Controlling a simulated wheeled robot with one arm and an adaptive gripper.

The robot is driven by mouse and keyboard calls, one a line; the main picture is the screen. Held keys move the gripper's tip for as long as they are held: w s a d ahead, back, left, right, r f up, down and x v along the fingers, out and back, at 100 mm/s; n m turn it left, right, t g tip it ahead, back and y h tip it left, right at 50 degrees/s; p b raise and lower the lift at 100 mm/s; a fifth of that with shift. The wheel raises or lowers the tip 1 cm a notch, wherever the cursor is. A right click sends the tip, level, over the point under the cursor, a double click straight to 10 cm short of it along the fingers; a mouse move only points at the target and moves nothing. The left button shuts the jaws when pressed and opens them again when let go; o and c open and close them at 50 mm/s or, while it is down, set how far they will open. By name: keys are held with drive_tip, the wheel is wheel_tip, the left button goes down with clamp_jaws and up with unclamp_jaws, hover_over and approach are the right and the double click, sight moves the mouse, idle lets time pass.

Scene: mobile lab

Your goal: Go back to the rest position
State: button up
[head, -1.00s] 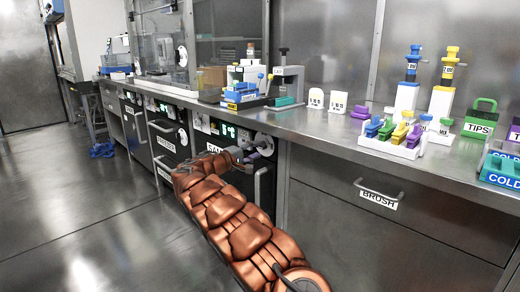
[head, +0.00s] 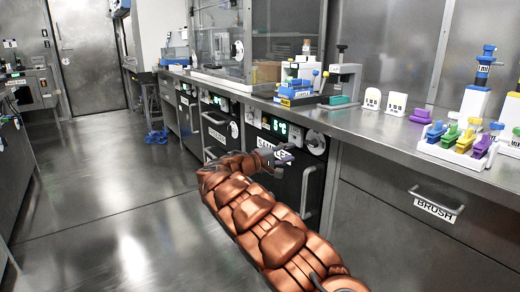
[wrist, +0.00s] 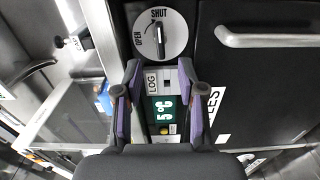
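My gripper (head: 277,156) is in front of the fridge labelled SAMPLES, at the end of my copper-coloured arm. In the wrist view my gripper (wrist: 160,95) has its two purple-padded fingers spread apart, with nothing between them. Beyond the fingertips is a round dial (wrist: 160,35) marked OPEN and SHUT, its bar lined up with SHUT. A green display (wrist: 165,110) reading 5°C shows between the fingers. In the head view the dial (head: 315,141) is right of my gripper and apart from it.
A steel counter (head: 385,140) with pipettes, racks and timers runs above the fridges. The BRUSH drawer (head: 400,205) is at right with its handle (head: 437,200). The fridge door handle (head: 306,190) juts out beside my arm. Open floor (head: 120,220) lies to the left.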

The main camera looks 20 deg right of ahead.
drive_tip(key=s+d+r+m+g+y+p, duration=0.2)
drive_tip(key=s+r+g+y+p, duration=0.1)
drive_tip(key=s+r+p, duration=0.85)
drive_tip(key=s+d+r+m+g+y+p, duration=0.1)
drive_tip(key=s+r+m+g+y+p, duration=0.15)
drive_tip(key=s+r+p, duration=0.95)
drive_tip(key=s+a+r+y+p, duration=0.2)
drive_tip(key=s+a+y+p, duration=0.2)
drive_tip(key=s, duration=0.7)
drive_tip(key=s+a+r+n+y+p, duration=0.1)
drive_tip(key=s+a+y+p, duration=0.3)
drive_tip(key=s+a+p, duration=0.5)
drive_tip(key=s+a+r+n+y+p, duration=0.1)
drive_tip(key=s+a+r+y+p, duration=0.2)
drive_tip(key=s+a, duration=0.9)
drive_tip(key=y+p, duration=0.1)
drive_tip(key=p, duration=0.2)
drive_tip(key=shift+s+a+r+p, duration=0.2)
drive_tip(key=shift+s+a+p, duration=0.1)
